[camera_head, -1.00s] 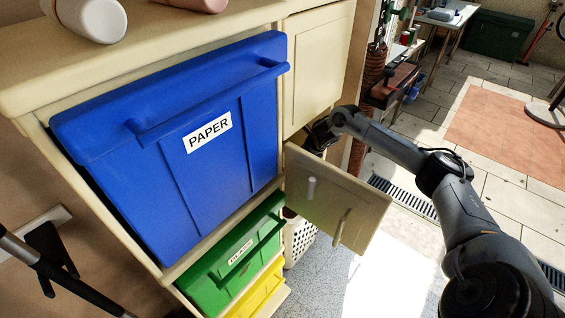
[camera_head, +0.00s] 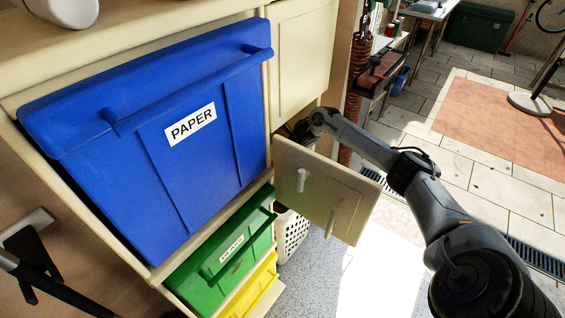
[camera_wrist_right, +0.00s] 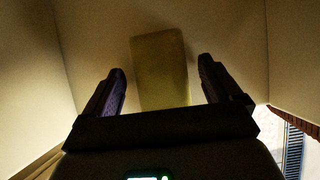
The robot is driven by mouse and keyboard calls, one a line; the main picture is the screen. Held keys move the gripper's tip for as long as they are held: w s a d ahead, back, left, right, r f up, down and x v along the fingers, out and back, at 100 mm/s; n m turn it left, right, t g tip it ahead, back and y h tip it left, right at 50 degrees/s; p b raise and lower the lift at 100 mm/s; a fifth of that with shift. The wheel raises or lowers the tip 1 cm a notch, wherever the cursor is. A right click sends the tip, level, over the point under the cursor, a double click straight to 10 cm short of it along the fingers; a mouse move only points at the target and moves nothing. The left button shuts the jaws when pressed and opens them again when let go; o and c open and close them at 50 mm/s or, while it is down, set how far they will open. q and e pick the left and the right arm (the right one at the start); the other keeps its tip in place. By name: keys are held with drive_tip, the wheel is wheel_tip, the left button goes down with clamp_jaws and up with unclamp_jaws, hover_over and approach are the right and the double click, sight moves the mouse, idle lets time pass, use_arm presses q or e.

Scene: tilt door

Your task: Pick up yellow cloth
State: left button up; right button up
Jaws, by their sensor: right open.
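The yellow cloth (camera_wrist_right: 158,52) shows in the right wrist view as a dim yellow rectangle against the back of a cream compartment. My right gripper (camera_wrist_right: 162,70) is open, with one finger on each side of the cloth in the picture. I cannot tell whether the fingers touch it. In the head view my right arm reaches over the tilted-open cream door (camera_head: 322,190) into the cabinet, and the gripper's fingers are hidden there. The cloth is hidden in the head view.
A blue PAPER bin (camera_head: 165,135) fills the cabinet left of the door. A green bin (camera_head: 225,255) and a yellow bin (camera_head: 258,285) sit below. A white basket (camera_head: 292,235) stands behind the door. A closed cream panel (camera_head: 302,60) is above the opening.

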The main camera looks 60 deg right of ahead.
drive_tip(key=shift+f, duration=0.1)
use_arm(q)
drive_tip(key=shift+a, duration=0.15)
use_arm(e)
drive_tip(key=c, duration=1.1)
drive_tip(key=shift+o, duration=0.2)
